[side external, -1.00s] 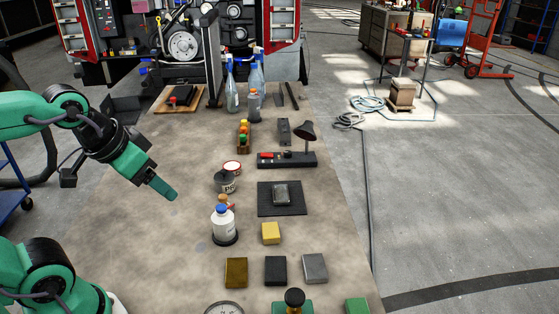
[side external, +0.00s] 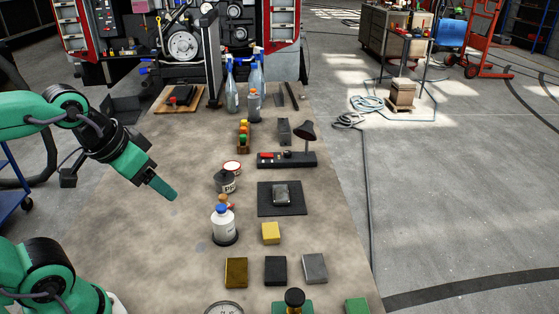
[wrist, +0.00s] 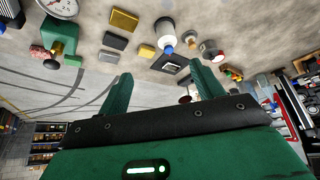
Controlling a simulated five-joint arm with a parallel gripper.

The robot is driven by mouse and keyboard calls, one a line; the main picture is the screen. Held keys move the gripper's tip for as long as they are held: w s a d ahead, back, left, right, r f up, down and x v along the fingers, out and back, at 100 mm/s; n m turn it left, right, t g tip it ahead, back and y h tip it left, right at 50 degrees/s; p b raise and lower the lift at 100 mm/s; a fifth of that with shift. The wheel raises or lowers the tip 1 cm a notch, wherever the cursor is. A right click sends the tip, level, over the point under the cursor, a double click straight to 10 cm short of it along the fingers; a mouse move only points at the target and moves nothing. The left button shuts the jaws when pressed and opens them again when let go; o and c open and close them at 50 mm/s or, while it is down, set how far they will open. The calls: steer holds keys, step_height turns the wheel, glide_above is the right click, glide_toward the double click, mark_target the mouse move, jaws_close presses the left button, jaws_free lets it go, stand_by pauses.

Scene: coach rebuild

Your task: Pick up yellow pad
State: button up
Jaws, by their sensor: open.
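The yellow pad (side external: 271,233) is a small yellow block lying on the workbench, right of a white bottle with a blue cap and in front of a dark mat. It also shows small in the wrist view (wrist: 146,51), beyond my fingers and nearer the left one. My gripper (side external: 163,188) is raised at the left part of the bench, left of the bottle and well apart from the pad. In the wrist view my gripper (wrist: 161,69) has its two green fingers spread, with nothing held between them.
The white bottle (side external: 222,226) stands between my gripper and the pad. A gold block (side external: 236,272), a black block (side external: 275,270) and a grey block (side external: 315,267) lie in front. A dark mat (side external: 264,208) with a small device lies behind. The bench's left part is clear.

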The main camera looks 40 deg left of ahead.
steer(key=shift+w, duration=0.1)
steer(key=m+g, duration=0.6)
steer(key=m, duration=2)
glide_above(271, 230)
steer(key=f, duration=1.6)
steer(key=shift+s+a+f, duration=0.1)
steer(key=shift+s+a, duration=0.05)
steer(key=shift+s, duration=0.1)
steer(key=shift+f, duration=1.3)
steer(key=shift+w+f, duration=0.15)
steer(key=shift+f, duration=2.4)
